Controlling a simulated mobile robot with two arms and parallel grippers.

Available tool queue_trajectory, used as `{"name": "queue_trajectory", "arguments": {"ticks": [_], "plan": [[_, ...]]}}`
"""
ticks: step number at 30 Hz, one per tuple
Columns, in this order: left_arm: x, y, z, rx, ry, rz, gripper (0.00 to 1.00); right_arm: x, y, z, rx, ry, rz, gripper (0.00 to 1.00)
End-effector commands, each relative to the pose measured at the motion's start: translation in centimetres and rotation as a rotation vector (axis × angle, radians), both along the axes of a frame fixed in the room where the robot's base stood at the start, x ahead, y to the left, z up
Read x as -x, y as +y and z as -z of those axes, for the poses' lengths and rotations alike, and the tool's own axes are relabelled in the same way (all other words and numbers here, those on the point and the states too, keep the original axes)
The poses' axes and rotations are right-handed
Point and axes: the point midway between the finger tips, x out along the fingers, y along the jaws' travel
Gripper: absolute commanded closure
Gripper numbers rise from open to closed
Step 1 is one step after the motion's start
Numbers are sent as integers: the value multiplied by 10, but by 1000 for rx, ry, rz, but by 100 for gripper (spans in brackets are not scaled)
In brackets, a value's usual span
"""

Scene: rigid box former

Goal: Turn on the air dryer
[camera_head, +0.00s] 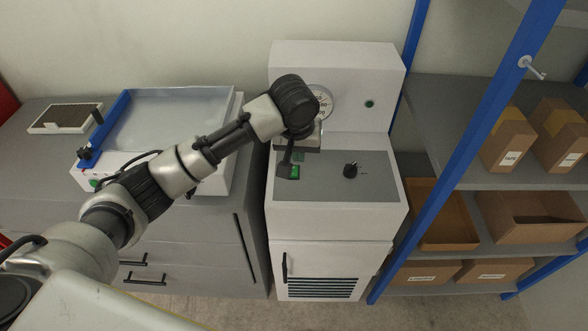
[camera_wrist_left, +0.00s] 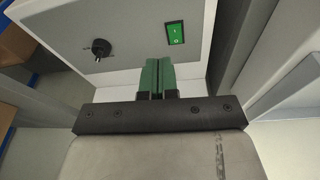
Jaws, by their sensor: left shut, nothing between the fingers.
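The air dryer is a white cabinet (camera_head: 335,222) with a grey sloping top panel (camera_head: 325,187). A green rocker switch (camera_head: 295,172) in a dark frame sits on the panel's left part; it also shows clearly in the wrist view (camera_wrist_left: 174,32), with white marks on it. A black knob (camera_head: 351,170) is to its right, and at the upper left in the wrist view (camera_wrist_left: 101,48). My left gripper (camera_head: 299,157) is over the panel, just behind the switch. In the wrist view its green fingers (camera_wrist_left: 157,75) are together and empty, apart from the switch in the picture. My right gripper is not in view.
A grey drawer unit (camera_head: 200,245) stands left, bearing a blue-framed tray machine (camera_head: 170,110). A blue-posted shelf (camera_head: 462,150) with cardboard boxes stands right.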

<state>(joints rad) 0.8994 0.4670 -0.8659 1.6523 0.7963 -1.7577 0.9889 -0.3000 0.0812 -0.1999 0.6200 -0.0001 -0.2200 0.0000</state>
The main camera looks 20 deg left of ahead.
Motion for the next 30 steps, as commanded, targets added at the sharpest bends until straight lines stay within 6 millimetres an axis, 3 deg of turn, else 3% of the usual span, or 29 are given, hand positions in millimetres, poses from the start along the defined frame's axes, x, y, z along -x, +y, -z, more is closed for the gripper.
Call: {"name": "queue_trajectory", "arguments": {"ticks": [3,6,18,23,30], "plan": [[-11,12,-22,-29,-1,-65,100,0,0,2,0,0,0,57],[-15,18,-32,-40,2,-98,100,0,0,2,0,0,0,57],[-17,20,-36,-44,2,-113,100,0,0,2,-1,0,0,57],[-18,20,-28,-45,4,-113,100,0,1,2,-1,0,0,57],[-28,24,14,-46,5,-115,100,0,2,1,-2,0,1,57]]}}
